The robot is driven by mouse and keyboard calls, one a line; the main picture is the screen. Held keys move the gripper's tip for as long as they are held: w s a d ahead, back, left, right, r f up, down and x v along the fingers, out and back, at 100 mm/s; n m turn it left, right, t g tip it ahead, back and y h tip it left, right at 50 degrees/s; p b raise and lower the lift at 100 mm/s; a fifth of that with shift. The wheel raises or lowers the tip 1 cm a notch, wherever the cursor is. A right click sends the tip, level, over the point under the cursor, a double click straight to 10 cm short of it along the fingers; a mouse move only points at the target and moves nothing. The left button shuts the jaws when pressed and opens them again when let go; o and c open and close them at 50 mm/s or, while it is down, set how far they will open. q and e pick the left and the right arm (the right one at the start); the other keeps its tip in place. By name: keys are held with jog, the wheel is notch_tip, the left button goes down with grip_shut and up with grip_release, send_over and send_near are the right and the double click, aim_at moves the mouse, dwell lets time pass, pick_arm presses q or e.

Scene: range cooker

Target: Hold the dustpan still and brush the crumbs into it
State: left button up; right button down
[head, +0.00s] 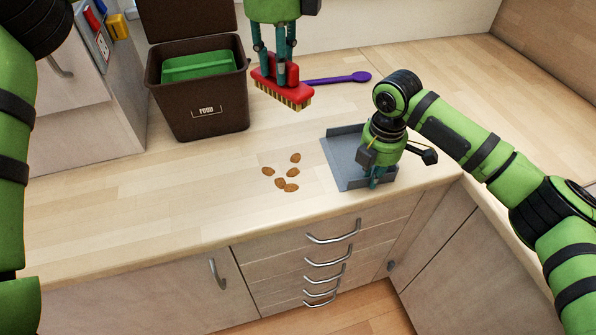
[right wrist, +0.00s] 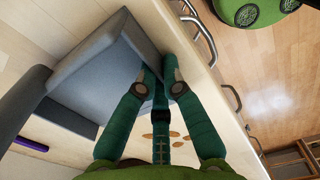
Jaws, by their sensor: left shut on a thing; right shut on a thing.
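The crumbs (head: 287,187) are several brown flakes lying loose on the wooden counter; they also show in the right wrist view (right wrist: 160,148). The grey dustpan (head: 344,160) lies on the counter just right of them, near the front edge. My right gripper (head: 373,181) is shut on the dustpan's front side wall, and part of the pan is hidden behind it. My left gripper (head: 276,77) points down and is shut on the red brush (head: 283,92), which has yellowish bristles. The brush appears raised, behind the crumbs and apart from them.
A brown food bin (head: 205,112) with a green inside stands at the back left. A purple spoon (head: 348,78) lies behind the brush. Drawers with metal handles (head: 333,232) are below the counter's front edge. The counter left of the crumbs is clear.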

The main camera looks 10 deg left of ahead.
pick_arm(q)
jog(key=shift+f, duration=0.1)
dwell(0.3)
jog(key=shift+s+a+f+m, duration=0.35)
jog(key=shift+a+f+m, duration=0.8)
jog(key=shift+f, duration=2.3)
jog(key=shift+s+a+f+m, duration=0.4)
jog(key=shift+a+f+m, duration=0.7)
jog(key=shift+f, duration=2.3)
jog(key=shift+s+a+f+m, duration=0.35)
jog(key=shift+a+f+m, duration=0.8)
jog(key=shift+f, duration=2.3)
jog(key=shift+a+f, duration=0.15)
jog(key=shift+f, duration=0.45)
jog(key=shift+w+d+r, duration=0.1)
jog(key=shift+w+d, duration=0.15)
jog(key=shift+d, duration=0.45)
jog(key=shift+w+d, duration=0.25)
jog(key=shift+d, duration=0.4)
